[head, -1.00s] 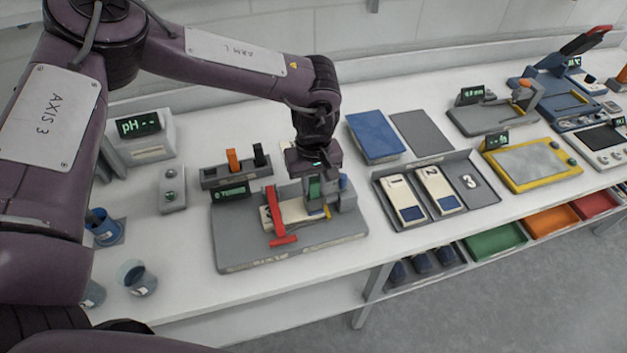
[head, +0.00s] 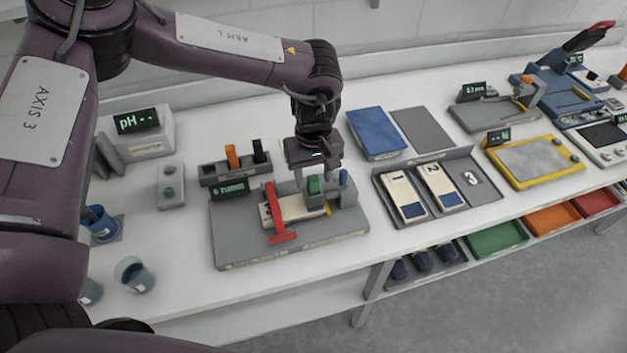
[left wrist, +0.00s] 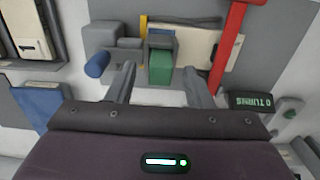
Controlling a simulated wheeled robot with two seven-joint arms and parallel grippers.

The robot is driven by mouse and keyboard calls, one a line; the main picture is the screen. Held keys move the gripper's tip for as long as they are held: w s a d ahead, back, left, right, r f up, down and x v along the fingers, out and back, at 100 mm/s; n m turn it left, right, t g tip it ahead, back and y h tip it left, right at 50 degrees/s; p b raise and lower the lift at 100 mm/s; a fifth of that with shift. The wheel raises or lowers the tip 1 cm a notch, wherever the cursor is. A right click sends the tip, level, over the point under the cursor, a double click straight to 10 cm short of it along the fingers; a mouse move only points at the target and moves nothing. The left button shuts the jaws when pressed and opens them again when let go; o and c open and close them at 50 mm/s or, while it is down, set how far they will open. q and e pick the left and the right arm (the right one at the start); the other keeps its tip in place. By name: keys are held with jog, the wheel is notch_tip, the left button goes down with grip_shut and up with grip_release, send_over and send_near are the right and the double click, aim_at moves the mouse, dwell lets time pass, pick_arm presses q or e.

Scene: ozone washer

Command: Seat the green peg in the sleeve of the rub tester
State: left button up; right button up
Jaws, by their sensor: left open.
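The green peg (head: 313,185) stands upright at the grey sleeve of the rub tester (head: 232,243), over the pale strip. In the left wrist view the peg (left wrist: 160,68) shows a square green top, with grey sleeve just behind it. How deep it sits is hard to tell. My left gripper (head: 320,183) is above the tester with fingers pointing down. Its fingers (left wrist: 160,86) are open, one on each side of the peg, with gaps between them and it. My right gripper is not in view.
A red clamp bar (head: 274,213) and a blue knob (head: 343,177) flank the sleeve on the tester. A rack (head: 213,174) with an orange and a black peg stands behind. A tray of numbered cards (head: 432,212) is to the right. Beakers (head: 135,275) stand at front left.

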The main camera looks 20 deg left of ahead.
pick_arm(q)
notch_tip(320, 180, up, 6)
jog(key=shift+f+b, duration=0.1)
jog(key=shift+b, duration=0.5)
jog(key=shift+s, duration=0.1)
